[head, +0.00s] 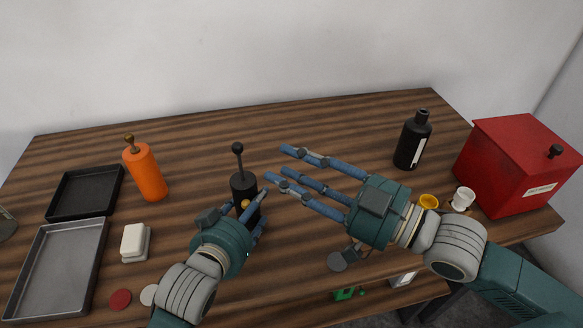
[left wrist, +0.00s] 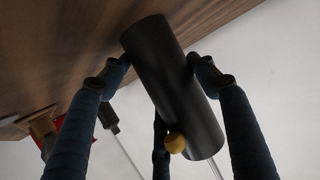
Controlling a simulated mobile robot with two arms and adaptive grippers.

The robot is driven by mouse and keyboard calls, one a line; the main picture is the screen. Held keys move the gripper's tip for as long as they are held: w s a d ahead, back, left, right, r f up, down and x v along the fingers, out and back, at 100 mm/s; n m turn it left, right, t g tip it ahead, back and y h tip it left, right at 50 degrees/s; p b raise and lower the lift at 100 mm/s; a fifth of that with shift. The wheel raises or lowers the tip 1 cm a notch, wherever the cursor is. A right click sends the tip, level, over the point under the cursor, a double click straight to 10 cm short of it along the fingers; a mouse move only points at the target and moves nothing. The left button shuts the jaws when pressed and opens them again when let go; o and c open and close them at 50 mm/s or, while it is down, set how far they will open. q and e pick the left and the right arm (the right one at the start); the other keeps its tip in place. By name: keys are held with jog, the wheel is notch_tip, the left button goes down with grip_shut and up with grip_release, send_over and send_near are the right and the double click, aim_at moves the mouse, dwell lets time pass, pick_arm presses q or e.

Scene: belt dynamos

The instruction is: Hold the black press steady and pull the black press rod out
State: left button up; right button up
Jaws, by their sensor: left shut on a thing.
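The black press (head: 243,187) is a dark upright cylinder on the wooden table, left of the middle. The black press rod (head: 238,161) rises from its top and ends in a round knob. My left gripper (head: 250,212) is shut on the press body from the front. In the left wrist view the press cylinder (left wrist: 172,80) lies between the blue fingers, with a small yellow ball (left wrist: 175,143) at its side. My right gripper (head: 280,168) is open and empty. Its fingers point left toward the rod, with a gap between.
An orange press (head: 146,174), a black tray (head: 85,192), a metal tray (head: 55,270) and a white block (head: 135,240) stand left. A black bottle (head: 411,142), a white cup (head: 463,198), a yellow cup (head: 428,201) and a red box (head: 515,165) stand right. The table behind the press is clear.

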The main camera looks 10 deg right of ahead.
pick_arm(q)
jog(key=shift+s+f, duration=0.1)
jog(key=shift+f, duration=0.25)
jog(key=o, duration=1.7)
jog(key=shift+o, duration=0.6)
jog(key=shift+r, duration=0.1)
jog(key=shift+r, duration=0.1)
